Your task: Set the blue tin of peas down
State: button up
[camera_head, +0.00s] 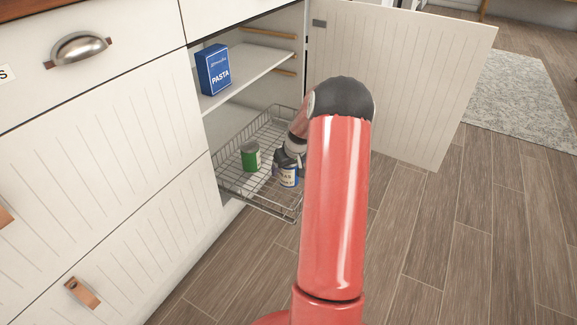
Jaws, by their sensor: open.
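The blue tin of peas (288,176) stands upright in the wire basket (229,189), near its front right side. Its label is white with a blue band, and its top is partly hidden by my gripper. My gripper (284,163) is at the top of the tin, with its jaws open. My red arm hides part of the gripper and the right side of the basket. I cannot tell whether the fingers still touch the tin.
A green tin (250,156) stands in the basket left of the peas. A blue pasta box (214,69) stands on the shelf (245,76) above. The cabinet door (408,75) is open at right. Drawers (95,150) are at left; the wood floor (420,235) is clear.

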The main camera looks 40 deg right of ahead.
jog(key=d+p+v, duration=0.1)
jog(key=p+v, duration=0.1)
jog(key=v, duration=1)
jog(key=s+a+r+n, duration=0.1)
jog(key=s+a+r, duration=0.2)
jog(key=a+r, duration=0.55)
jog(key=s+a+r+n, duration=0.1)
jog(key=s+a+r, duration=0.3)
jog(key=a, duration=0.8)
jog(key=s+a+r, duration=0.2)
jog(key=s+a, duration=0.5)
jog(key=s, duration=0.1)
jog(key=s+a+r+t, duration=0.1)
jog(key=s+a+r, duration=0.1)
jog(key=s+a, duration=0.4)
jog(key=s, duration=0.3)
jog(key=shift+a+y, duration=0.4)
jog(key=shift+s, duration=0.1)
